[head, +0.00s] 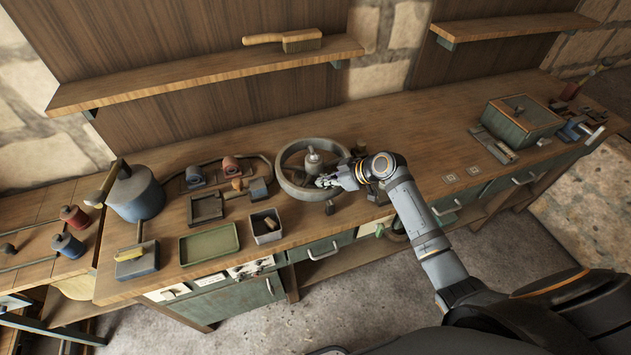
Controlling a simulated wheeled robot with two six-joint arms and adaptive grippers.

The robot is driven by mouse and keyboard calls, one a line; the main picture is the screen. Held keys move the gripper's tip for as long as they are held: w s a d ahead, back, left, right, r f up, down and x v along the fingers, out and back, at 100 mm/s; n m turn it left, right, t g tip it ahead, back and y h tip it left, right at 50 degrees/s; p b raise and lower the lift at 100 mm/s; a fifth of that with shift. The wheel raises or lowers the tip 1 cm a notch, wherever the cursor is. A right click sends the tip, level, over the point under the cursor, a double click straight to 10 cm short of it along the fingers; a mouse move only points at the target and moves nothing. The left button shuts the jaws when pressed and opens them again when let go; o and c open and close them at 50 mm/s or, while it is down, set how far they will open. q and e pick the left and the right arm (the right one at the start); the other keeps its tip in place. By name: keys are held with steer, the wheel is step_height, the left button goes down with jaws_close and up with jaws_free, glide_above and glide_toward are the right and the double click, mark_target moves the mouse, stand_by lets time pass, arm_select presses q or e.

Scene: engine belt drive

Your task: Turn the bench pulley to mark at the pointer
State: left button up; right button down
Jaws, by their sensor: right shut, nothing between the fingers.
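The bench pulley (283,177) is a large grey ring lying on the wooden workbench, with a hub (313,157) standing up in its middle. My right gripper (322,182) is shut and empty. It is over the front right part of the pulley, near the hub; I cannot tell whether it touches the pulley. A small dark block (329,208) sits on the bench just in front of the pulley; I cannot tell whether it is the pointer. The mark cannot be made out at this size. My left gripper is not in view.
Left of the pulley are a belt loop with red rollers (230,166), a small bin (266,226), a green tray (209,245) and a blue pot (137,193). A green box (520,120) stands at the far right.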

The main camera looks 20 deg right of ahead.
steer(key=shift+x, duration=2.05)
